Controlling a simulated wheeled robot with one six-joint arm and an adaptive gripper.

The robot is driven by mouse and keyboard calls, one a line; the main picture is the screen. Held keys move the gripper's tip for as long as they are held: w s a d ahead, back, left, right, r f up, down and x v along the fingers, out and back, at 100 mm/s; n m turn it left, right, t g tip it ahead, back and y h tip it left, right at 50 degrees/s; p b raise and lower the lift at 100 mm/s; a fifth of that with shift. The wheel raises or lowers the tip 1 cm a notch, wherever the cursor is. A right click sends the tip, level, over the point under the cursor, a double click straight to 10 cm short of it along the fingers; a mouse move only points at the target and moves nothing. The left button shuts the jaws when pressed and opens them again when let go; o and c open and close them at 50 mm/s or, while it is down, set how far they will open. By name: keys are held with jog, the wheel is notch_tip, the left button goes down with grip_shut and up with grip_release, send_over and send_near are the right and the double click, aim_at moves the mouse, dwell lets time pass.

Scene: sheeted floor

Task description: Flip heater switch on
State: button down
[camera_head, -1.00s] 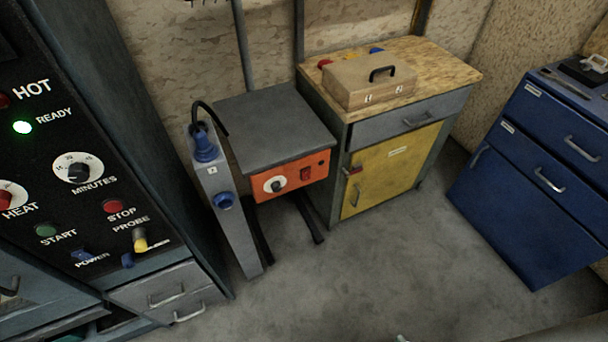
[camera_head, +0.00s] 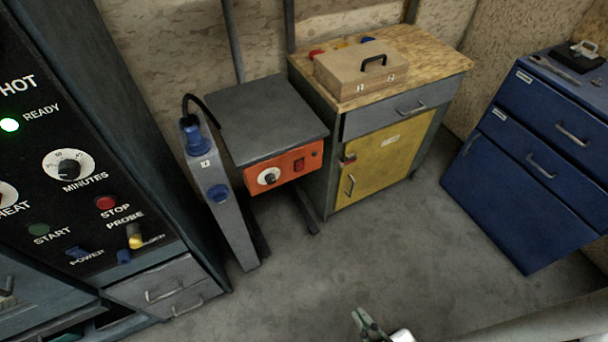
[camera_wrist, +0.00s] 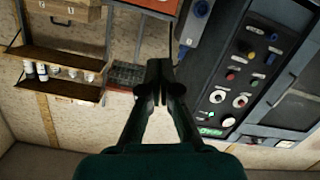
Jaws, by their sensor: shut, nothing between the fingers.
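The heater is a grey-topped unit with an orange front panel (camera_head: 283,167), left of centre in the head view. A red rocker switch (camera_head: 299,165) sits on the panel's right half, beside a white dial with a dark knob (camera_head: 268,177). Whether the switch is on or off is too small to tell. My gripper (camera_head: 363,321) is at the bottom of the head view, apart from the heater. In the wrist view my gripper (camera_wrist: 161,75) is shut and empty. An orange strip (camera_wrist: 152,5) shows beyond it at the top edge, but the switch is not visible there.
A grey post with blue sockets (camera_head: 218,192) stands just left of the heater. A black control panel (camera_head: 75,205) is at far left. A yellow-doored cabinet (camera_head: 382,165) and blue drawers (camera_head: 540,150) stand to the right. The floor (camera_head: 370,260) in front is clear.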

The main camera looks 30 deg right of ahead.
aim_at(301, 170)
jog(key=w+d+f+n, duration=0.3)
jog(key=w+f+n, duration=0.1)
jog(key=w, duration=0.7)
jog(key=w+d+f+n, duration=0.3)
jog(key=w+d+n, duration=0.1)
jog(key=w, duration=0.7)
jog(key=w+d+f+n, duration=0.4)
jog(key=w+n, duration=0.2)
jog(key=w, duration=0.5)
jog(key=shift+w+f+n+t, duration=0.2)
jog(key=shift+f+n+t, duration=0.1)
jog(key=shift+f, duration=0.05)
jog(key=w, duration=0.4)
jog(key=w+f, duration=0.1)
jog(key=w, duration=0.8)
jog(key=shift+w+f, duration=0.4)
